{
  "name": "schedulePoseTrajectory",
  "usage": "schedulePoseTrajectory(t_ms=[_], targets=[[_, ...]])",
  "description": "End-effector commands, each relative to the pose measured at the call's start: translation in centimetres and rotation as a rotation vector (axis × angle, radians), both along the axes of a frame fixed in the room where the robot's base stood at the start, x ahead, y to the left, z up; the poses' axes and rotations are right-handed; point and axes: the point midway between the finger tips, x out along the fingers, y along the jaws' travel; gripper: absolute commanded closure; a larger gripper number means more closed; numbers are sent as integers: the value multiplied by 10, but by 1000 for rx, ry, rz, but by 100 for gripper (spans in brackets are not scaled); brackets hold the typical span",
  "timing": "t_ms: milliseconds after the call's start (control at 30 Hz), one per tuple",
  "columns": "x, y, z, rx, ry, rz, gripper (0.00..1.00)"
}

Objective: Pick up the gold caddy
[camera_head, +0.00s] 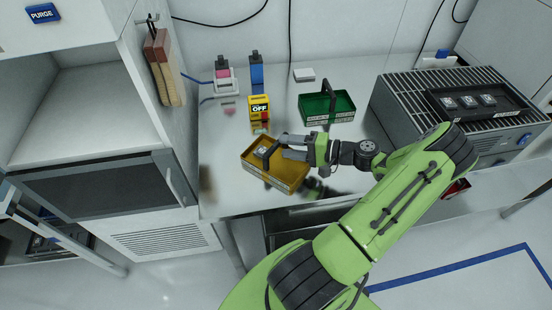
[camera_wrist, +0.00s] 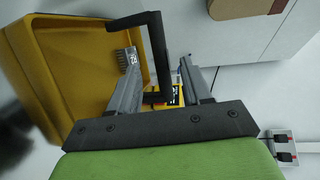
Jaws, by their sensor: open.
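The gold caddy (camera_head: 265,177) sits on the metal bench, below the yellow box in the head view. It is an open tray with a black upright handle (camera_head: 266,149). My gripper (camera_head: 284,146) reaches over the caddy from the right, fingers apart. In the wrist view the gold caddy (camera_wrist: 95,50) fills the left side. There its black handle (camera_wrist: 158,55) appears between the two open fingers of my gripper (camera_wrist: 156,72). I cannot tell whether a finger touches the handle.
A green caddy (camera_head: 343,103) stands behind my gripper. A yellow box marked OFF (camera_head: 260,108) stands just behind the gold caddy. Blue (camera_head: 256,73) and pink-and-white (camera_head: 225,80) bottles stand farther back. A grey slatted machine (camera_head: 400,95) is at right, a white cabinet at left.

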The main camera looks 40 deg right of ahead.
Motion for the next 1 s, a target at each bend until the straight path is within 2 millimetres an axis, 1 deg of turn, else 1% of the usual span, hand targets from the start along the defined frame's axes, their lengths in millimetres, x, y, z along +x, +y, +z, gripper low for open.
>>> schedulePoseTrajectory(t_ms=[167,333,433,600,667,933,1000], targets=[[20,12,-3,2,1,4,51],[47,26,-9,1,1,3,51],[53,29,-10,0,1,0,51],[53,29,-9,-1,2,-1,51],[53,29,-9,-1,2,-1,59],[53,28,-9,0,2,0,100],[53,28,-9,0,2,0,100]])
